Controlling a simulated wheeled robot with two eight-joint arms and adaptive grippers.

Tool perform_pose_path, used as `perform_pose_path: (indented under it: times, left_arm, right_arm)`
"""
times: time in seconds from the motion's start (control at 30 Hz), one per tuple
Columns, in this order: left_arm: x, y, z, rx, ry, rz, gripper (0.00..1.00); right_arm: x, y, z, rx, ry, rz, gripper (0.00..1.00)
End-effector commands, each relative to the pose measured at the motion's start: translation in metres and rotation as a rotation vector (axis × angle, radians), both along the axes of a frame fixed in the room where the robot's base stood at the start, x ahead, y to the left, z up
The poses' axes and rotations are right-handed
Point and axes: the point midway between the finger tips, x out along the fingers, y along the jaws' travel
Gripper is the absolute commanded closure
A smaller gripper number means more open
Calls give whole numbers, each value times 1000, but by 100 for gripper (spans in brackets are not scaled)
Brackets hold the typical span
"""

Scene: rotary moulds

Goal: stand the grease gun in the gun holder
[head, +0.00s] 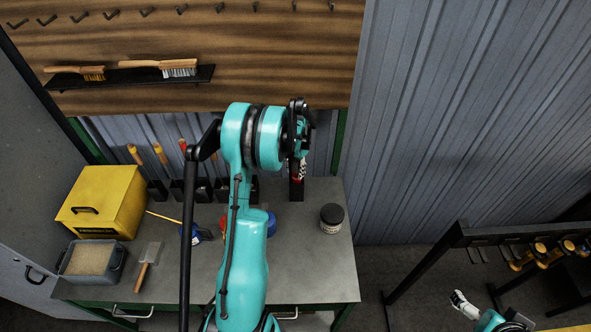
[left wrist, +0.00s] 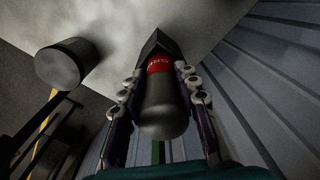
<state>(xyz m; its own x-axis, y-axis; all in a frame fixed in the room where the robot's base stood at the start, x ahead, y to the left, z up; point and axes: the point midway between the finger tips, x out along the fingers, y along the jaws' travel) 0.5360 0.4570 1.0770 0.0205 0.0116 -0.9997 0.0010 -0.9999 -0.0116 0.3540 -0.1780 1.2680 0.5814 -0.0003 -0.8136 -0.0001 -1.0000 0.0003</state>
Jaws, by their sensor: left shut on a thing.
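The grease gun (left wrist: 162,105) is a dark grey cylinder with a red lettered band. My left gripper (left wrist: 160,100) is shut on it, one finger on each side. In the head view, my left gripper (head: 299,150) is above the back right of the bench, and a red and white piece of the gun shows under it. The gun holder (head: 297,190) is a black upright block just below; it also shows in the left wrist view (left wrist: 154,45). The gun's far end meets the holder; how deep it sits is hidden. My right gripper (head: 464,304) is partly visible at the lower right.
A dark jar (head: 331,218) stands right of the holder. Several wooden-handled tools (head: 160,160) stand left of it at the back. A black rack (head: 440,245) stands right.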

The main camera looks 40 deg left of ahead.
Motion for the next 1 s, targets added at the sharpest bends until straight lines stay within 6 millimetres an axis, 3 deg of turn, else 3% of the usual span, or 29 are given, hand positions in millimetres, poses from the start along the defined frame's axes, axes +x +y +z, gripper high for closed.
perform_pose_path:
  times: [0.6, 0.63, 0.7, 1.0]
  left_arm:
    - [0, 0, -9, 0, 0, 0, 100]
    - [0, 0, -9, 0, 0, 0, 64]
    - [0, 0, -8, 0, 0, 0, 45]
    - [0, 0, -8, 0, 0, 0, 45]
  right_arm:
    - [0, 0, -10, 0, 0, 0, 0]
    - [0, 0, -9, 0, 0, 0, 0]
    - [0, 0, -9, 0, 0, 0, 0]
    - [0, 0, -9, 0, 0, 0, 0]
